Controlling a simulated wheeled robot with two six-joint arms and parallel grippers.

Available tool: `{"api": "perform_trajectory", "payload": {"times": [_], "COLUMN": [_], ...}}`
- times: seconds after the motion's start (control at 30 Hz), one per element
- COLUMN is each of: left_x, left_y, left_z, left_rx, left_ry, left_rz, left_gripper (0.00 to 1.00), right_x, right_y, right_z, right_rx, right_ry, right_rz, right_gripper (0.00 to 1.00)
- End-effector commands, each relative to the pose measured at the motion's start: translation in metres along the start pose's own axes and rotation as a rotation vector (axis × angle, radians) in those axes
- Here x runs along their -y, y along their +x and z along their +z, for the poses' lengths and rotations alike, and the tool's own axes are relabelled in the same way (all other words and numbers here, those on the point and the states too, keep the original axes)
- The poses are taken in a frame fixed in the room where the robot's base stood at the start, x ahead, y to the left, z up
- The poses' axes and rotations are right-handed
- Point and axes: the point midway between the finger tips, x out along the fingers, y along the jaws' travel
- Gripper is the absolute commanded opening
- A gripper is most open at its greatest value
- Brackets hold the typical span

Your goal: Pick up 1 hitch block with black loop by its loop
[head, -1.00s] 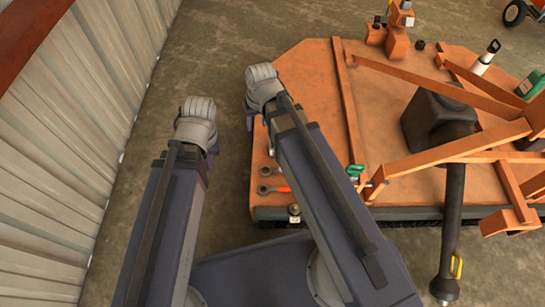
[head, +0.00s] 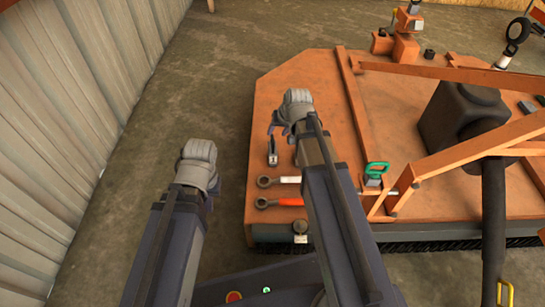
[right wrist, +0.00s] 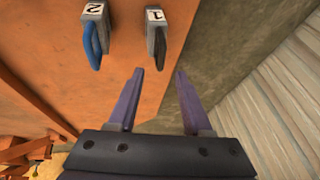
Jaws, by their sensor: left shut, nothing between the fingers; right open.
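In the right wrist view, the hitch block marked 1 (right wrist: 156,17) sits on the orange deck with its black loop (right wrist: 158,47) hanging toward my fingers. My right gripper (right wrist: 159,72) is open, and its two fingertips stand apart just short of the black loop, one on either side of its line; the loop is not between them. In the head view my right gripper (head: 284,120) is over the deck's left part. My left gripper (head: 200,168) is shut and empty, left of the deck above the floor; its fingertips are mostly hidden.
A block marked 2 (right wrist: 94,12) with a blue loop stands beside block 1. A corrugated wall (head: 60,150) rises at left.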

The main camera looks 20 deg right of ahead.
Motion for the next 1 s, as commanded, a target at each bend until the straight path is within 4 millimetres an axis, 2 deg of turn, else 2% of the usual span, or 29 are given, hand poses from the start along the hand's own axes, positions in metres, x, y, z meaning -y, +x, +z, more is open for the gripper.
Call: {"api": "perform_trajectory", "payload": {"times": [0.13, 0.37, 0.67, 1.0], "left_x": [0.0, -0.002, -0.003, -0.007], "left_y": [0.004, 0.024, 0.029, 0.067], "left_z": [0.0, -0.001, -0.002, -0.004], "left_rx": [0.0, 0.0, 0.0, -0.003], "left_ry": [-0.001, -0.005, -0.006, -0.006], "left_rz": [0.0, 0.0, 0.0, 0.0], "left_gripper": [0.0, 0.0, 0.0, 0.0], "right_x": [0.0, 0.0, 0.0, 0.001], "right_y": [0.005, 0.026, 0.032, 0.073], "right_z": [0.0, 0.001, 0.001, 0.004], "right_rx": [0.0, 0.0, 0.0, 0.0], "right_ry": [0.0, -0.001, -0.001, -0.001], "right_rz": [0.0, 0.001, 0.001, 0.001], "right_gripper": [0.5, 0.5, 0.5, 0.5]}}
